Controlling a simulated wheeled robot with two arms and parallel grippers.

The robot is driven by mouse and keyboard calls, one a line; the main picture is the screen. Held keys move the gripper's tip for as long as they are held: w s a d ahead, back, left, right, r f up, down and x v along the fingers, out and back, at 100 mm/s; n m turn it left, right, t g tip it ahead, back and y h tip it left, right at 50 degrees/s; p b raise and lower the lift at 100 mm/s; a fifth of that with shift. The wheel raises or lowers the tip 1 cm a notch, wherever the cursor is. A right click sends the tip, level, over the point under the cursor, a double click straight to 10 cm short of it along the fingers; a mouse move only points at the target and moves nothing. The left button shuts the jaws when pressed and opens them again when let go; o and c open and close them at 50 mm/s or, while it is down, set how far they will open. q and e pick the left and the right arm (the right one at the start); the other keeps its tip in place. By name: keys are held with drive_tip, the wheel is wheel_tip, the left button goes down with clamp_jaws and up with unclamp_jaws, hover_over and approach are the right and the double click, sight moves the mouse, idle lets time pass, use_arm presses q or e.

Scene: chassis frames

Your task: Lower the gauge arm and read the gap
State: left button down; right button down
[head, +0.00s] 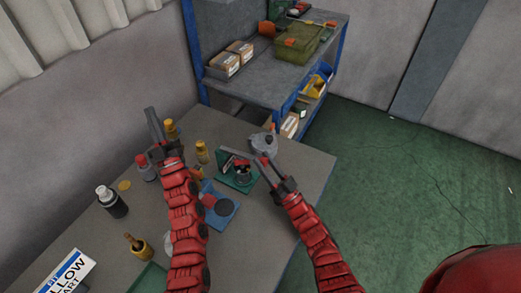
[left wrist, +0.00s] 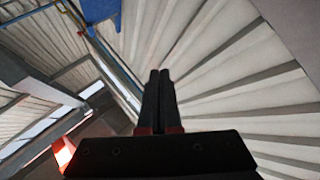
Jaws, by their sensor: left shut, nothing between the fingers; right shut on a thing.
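A small gauge stand with a green base (head: 236,184) sits on the grey table, with a dark round part and a reddish arm-like piece on top. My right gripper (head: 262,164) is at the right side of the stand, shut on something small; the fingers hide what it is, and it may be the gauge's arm. The gap and any reading are too small to tell. My left gripper (head: 151,116) is raised, shut and empty, left of the stand. In the left wrist view its closed fingers (left wrist: 159,76) point at the wall and ceiling.
A blue tray (head: 228,216) with a dark disc lies in front of the stand. Yellow-topped bottles (head: 202,152), a black bottle (head: 111,203) and a brass pot (head: 139,246) stand to the left. A grey lump (head: 264,142) lies behind. The table's right end is clear.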

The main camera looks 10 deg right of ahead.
use_arm(q)
drive_tip(key=w+d+m+g+h, duration=0.1)
drive_tip(key=w+d+m+h, duration=0.1)
drive_tip(key=w+d+h, duration=0.35)
drive_tip(key=w+d+m+g+h, duration=0.2)
drive_tip(key=w+d+h, duration=0.1)
drive_tip(key=w, duration=0.6)
drive_tip(key=w+d+m+g+h, duration=0.2)
drive_tip(key=d+m+g+h, duration=0.15)
drive_tip(key=d, duration=0.45)
drive_tip(key=w+d+m+g+h, duration=0.3)
drive_tip(key=d+h, duration=0.1)
drive_tip(key=d, duration=0.4)
drive_tip(key=s+d+m+g+h, duration=0.1)
drive_tip(key=s+d+m+g, duration=0.1)
drive_tip(key=s+d+g, duration=0.3)
drive_tip(key=m+g+y, duration=0.5)
drive_tip(key=g+y, duration=0.1)
drive_tip(key=g, duration=0.3)
hover_over(262, 159)
drive_tip(key=w+a, duration=0.1)
drive_tip(key=w, duration=0.1)
drive_tip(key=f, duration=1.1)
drive_tip(key=shift+s+d+f, duration=0.25)
drive_tip(key=shift+s+d, duration=0.05)
drive_tip(key=shift+s, duration=0.1)
drive_tip(key=shift+s+a+f, duration=0.1)
drive_tip(key=shift+s+f, duration=0.15)
drive_tip(key=shift+f, duration=0.35)
